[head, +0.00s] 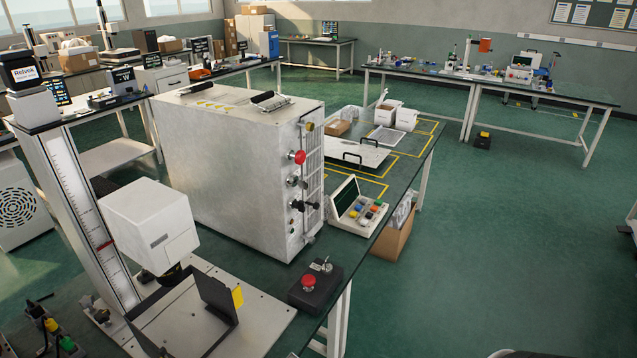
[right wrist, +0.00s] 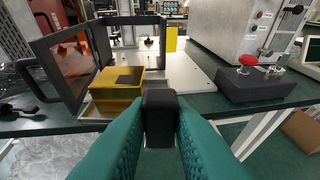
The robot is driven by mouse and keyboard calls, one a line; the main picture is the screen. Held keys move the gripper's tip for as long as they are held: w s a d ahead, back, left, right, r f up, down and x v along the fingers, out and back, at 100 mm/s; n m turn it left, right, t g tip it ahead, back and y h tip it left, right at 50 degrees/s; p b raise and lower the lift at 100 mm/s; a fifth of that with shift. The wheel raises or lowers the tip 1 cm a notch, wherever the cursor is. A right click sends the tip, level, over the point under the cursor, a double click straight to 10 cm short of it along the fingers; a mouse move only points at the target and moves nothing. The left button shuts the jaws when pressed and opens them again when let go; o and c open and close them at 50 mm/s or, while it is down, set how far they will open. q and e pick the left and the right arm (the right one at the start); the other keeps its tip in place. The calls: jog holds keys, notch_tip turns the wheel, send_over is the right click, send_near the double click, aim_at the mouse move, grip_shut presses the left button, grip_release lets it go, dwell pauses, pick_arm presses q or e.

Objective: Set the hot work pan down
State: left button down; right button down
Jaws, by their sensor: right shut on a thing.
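In the right wrist view, my right gripper (right wrist: 160,125) is shut on a black block-like grip (right wrist: 160,104), seen nearly end-on between the teal fingers. A brass-coloured, box-shaped thing (right wrist: 117,92) with a dark square on top is just beyond it to the left; it looks like the work pan. I cannot tell whether the grip joins it, or whether it rests on the pale plate (right wrist: 188,76) or hangs above its front edge. The pan does not show clearly in the head view. Neither gripper shows in the head view.
A black box with a red button (head: 314,288) stands on the bench right of the pale plate (head: 262,317). A dark-framed panel (right wrist: 62,70) stands left of the brass thing. The large grey cabinet (head: 225,165) stands behind. The green bench (head: 405,180) continues right.

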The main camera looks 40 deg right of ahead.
jog(key=w+a+r+m+h, duration=0.2)
jog(key=a+r, duration=0.6)
jog(key=r, duration=0.3)
jog(key=shift+h, duration=0.4)
jog(key=shift+d+f, duration=0.1)
